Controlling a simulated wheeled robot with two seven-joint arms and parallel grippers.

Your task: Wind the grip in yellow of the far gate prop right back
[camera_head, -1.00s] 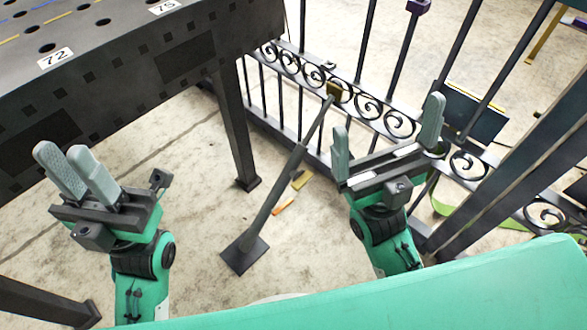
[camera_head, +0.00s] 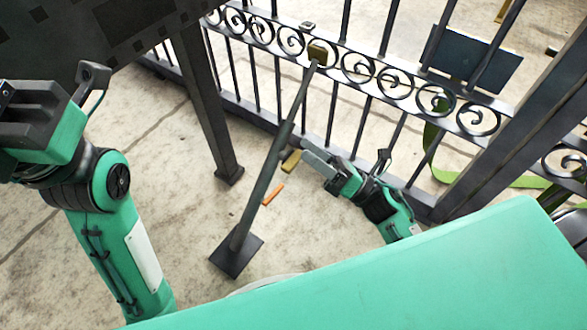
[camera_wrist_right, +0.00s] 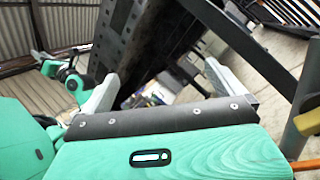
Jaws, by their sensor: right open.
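A dark slanted gate prop (camera_head: 266,180) runs from a square floor plate up to a yellowish bracket (camera_head: 317,53) on the scroll gate. A small yellow piece (camera_head: 291,160), seemingly the grip, shows beside the prop's middle. A yellow cylinder end (camera_wrist_right: 307,120), likely the same grip, is at the right edge of the wrist view. My right gripper (camera_head: 308,156) is open and low beside the prop, pointing left, close to the yellow piece; contact cannot be told. Its spread fingers also show in the wrist view (camera_wrist_right: 160,92). My left gripper (camera_head: 32,108) is at the left edge, fingertips out of sight.
The scroll gate (camera_head: 390,83) stands behind the prop. A dark table with a leg (camera_head: 210,115) is at the left. An orange piece (camera_head: 273,194) shows beside the prop, and a dark panel (camera_head: 473,60) stands beyond the gate.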

